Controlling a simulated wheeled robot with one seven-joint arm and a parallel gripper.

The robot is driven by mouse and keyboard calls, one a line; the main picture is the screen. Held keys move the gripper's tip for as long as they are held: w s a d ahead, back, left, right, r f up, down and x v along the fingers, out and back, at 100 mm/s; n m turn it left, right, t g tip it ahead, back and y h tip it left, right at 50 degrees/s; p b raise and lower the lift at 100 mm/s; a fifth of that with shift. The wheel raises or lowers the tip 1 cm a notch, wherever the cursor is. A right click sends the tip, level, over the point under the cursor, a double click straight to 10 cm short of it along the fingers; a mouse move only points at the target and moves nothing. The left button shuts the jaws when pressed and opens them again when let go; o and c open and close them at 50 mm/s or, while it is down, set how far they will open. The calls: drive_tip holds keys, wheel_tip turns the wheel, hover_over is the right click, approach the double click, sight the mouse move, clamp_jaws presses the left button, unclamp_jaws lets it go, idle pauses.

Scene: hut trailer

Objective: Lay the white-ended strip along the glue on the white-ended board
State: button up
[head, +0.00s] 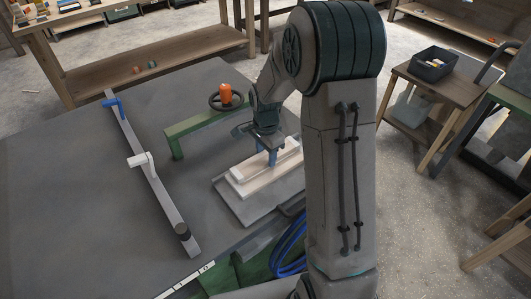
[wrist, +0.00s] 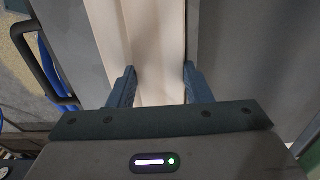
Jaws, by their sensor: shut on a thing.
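My gripper (head: 268,157) points down with its blue fingers shut on a long pale wooden strip (head: 246,171) that has a white end. In the wrist view the fingers (wrist: 160,88) sit on either side of the strip (wrist: 158,45). A pale board (head: 266,182) lies directly under the strip, and the two run roughly parallel. I cannot tell whether the strip touches the board or hovers just above it. The glue is not visible; the strip and gripper may hide it.
The board rests on a grey plate (head: 245,209) on the grey table (head: 70,200). A green beam (head: 205,125) with a black handwheel and orange knob stands behind. A long bar clamp (head: 165,203) lies left. Blue hose (head: 290,250) hangs at the front. Open tabletop lies farther left.

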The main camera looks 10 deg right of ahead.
sight(266, 156)
drive_tip(key=o, duration=1)
drive_tip(key=shift+o, duration=0.2)
wheel_tip(266, 156, up, 11)
drive_tip(key=s+r+n+t, duration=0.1)
drive_tip(key=s+r+n, duration=0.1)
drive_tip(key=s+n, duration=0.4)
drive_tip(key=s+r+n+t, duration=0.1)
drive_tip(key=s+r+n, duration=0.2)
drive_tip(key=s+n, duration=0.4)
drive_tip(key=shift+s+t, duration=0.4)
drive_tip(key=shift+s, duration=3.9)
drive_tip(key=shift+a, duration=0.1)
